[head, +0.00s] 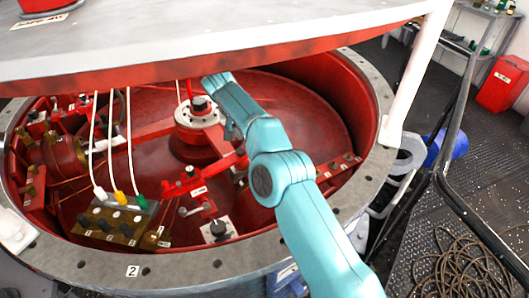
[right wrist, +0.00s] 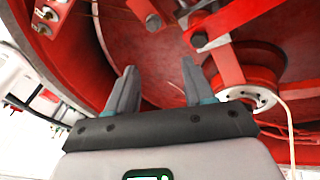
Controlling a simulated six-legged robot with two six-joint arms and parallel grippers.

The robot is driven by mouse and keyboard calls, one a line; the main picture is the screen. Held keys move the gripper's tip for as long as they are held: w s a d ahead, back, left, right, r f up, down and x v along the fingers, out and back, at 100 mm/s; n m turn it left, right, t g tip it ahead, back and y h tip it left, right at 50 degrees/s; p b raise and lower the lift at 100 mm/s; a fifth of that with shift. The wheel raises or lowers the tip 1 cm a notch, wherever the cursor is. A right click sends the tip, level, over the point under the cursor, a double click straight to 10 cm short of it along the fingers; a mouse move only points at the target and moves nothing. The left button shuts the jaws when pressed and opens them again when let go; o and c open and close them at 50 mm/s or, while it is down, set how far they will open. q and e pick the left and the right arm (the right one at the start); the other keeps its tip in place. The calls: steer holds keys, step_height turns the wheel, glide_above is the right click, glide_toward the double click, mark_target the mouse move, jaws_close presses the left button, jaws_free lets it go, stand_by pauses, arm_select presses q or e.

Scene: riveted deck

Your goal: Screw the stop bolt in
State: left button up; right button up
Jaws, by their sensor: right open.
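My right arm reaches in teal from the lower right across the open red drum (head: 320,110) in the head view. Its fingers cannot be made out there. In the right wrist view my right gripper (right wrist: 157,72) is open, with nothing between its two grey fingers. I cannot tell which, if either, is the stop bolt. A red bracket with a small label (head: 198,191) stands on the drum floor. My left gripper is not in view.
A round hub with a pale top ring (head: 197,112) stands in the drum. A connector block (head: 108,222) with white, yellow and green plugs sits left. A grey panel (head: 200,35) overhangs the back. Coiled cable (head: 455,270) lies on the deck at right.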

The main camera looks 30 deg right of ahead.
steer(key=s+d+n+t+b, duration=0.1)
steer(key=s+n+b, duration=0.15)
steer(key=n, duration=1.35)
steer(key=s+d+n+t+b, duration=0.1)
steer(key=s+n+b, duration=0.15)
steer(key=n, duration=1.25)
steer(key=shift+y, duration=0.4)
steer(key=x, duration=1.6)
